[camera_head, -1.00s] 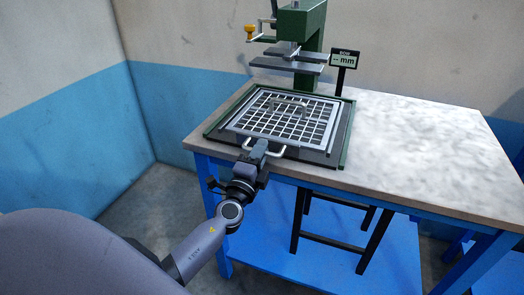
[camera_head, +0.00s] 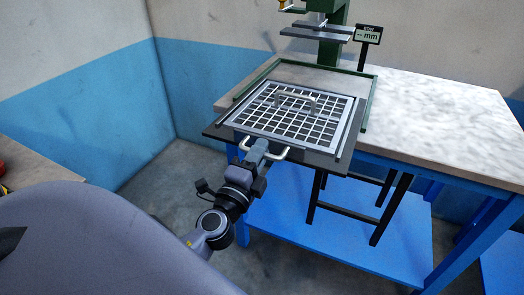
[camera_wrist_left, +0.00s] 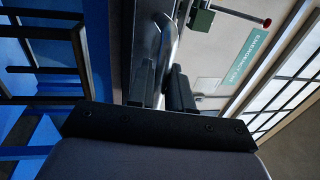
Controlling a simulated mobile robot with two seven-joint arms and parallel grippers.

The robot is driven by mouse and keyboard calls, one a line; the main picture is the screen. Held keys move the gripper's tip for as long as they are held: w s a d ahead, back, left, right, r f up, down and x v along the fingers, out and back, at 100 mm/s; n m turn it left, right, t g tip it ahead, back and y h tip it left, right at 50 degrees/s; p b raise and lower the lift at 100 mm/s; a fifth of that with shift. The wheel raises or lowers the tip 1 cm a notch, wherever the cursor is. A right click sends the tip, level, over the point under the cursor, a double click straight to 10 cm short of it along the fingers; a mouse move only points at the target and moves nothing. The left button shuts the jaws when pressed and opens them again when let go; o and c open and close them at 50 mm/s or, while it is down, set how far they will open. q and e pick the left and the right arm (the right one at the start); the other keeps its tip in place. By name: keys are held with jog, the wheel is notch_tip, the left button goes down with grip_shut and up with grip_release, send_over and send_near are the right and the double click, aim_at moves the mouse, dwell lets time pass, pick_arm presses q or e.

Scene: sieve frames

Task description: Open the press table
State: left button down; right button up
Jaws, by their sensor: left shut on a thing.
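The press table (camera_head: 218,132) is a dark sliding plate. It sits out past the front edge of the workbench, with bare bed showing behind it. A sieve frame (camera_head: 283,139) with a square grid and a grey handle lies on it. My left gripper (camera_head: 259,151) is shut on the metal front handle (camera_head: 284,156) of the press table. In the left wrist view the curved handle (camera_wrist_left: 170,42) runs between the fingers of that gripper (camera_wrist_left: 166,88). My right gripper is not in view.
The green press (camera_head: 329,52) stands at the back, with a display (camera_head: 368,35) beside it. A green rim (camera_head: 367,103) borders the bed. The right of the workbench (camera_head: 445,125) is clear. A dark stool (camera_head: 348,212) stands beneath it.

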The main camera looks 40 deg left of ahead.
pick_arm(q)
jog(key=shift+s+d, duration=0.1)
jog(key=shift+s, duration=0.05)
jog(key=c, duration=1.2)
grip_release()
jog(key=shift+c, duration=0.2)
jog(key=shift+s+f, duration=0.1)
jog(key=b+v, duration=0.3)
jog(key=v, duration=0.4)
